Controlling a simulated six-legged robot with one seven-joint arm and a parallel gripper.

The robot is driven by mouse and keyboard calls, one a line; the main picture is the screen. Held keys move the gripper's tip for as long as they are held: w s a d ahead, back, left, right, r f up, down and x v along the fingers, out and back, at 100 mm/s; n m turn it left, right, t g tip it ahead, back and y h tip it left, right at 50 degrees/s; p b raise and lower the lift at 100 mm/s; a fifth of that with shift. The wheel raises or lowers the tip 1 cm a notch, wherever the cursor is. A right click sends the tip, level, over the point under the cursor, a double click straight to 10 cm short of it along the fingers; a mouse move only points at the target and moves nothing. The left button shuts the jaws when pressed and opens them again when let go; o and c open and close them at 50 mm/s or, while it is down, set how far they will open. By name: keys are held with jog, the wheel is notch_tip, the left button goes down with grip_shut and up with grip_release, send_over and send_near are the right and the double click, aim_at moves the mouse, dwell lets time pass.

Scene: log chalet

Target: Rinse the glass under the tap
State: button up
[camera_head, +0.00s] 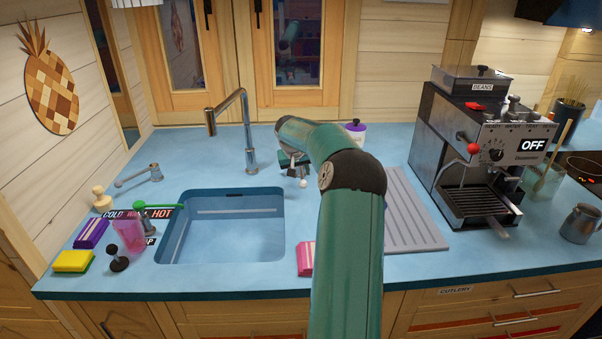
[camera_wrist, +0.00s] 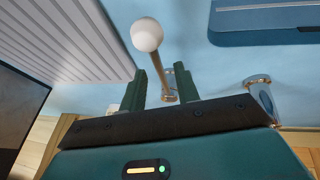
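A chrome tap (camera_head: 246,130) stands behind the blue sink (camera_head: 174,235), its spout bent to the left. A pink see-through tumbler (camera_head: 130,230), which looks like the glass, stands left of the sink. My gripper (camera_head: 293,165) is over the counter right of the tap, partly hidden by my arm. In the wrist view my gripper (camera_wrist: 166,75) has its fingers apart. A rod with a white ball end (camera_wrist: 147,35) shows between and beyond them; I cannot tell whether they touch it. The white ball (camera_head: 303,184) also shows in the head view.
A ribbed drainer (camera_head: 415,220) and a coffee machine (camera_head: 480,150) are on the right. Yellow (camera_head: 73,261) and purple (camera_head: 91,233) sponges, a black-knobbed lever (camera_head: 118,262) and a green lever (camera_head: 155,206) crowd the left. A pink block (camera_head: 305,258) lies in front.

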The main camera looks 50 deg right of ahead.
jog(key=shift+d+f, duration=0.2)
jog(key=shift+f, duration=0.3)
jog(key=shift+c, duration=0.2)
grip_shut()
jog(key=shift+w+d+r+g+y, duration=0.15)
jog(key=shift+d+r+g+y, duration=0.1)
jog(key=shift+r+g+y, duration=0.35)
jog(key=shift+r, duration=0.15)
jog(key=shift+o, duration=0.2)
grip_release()
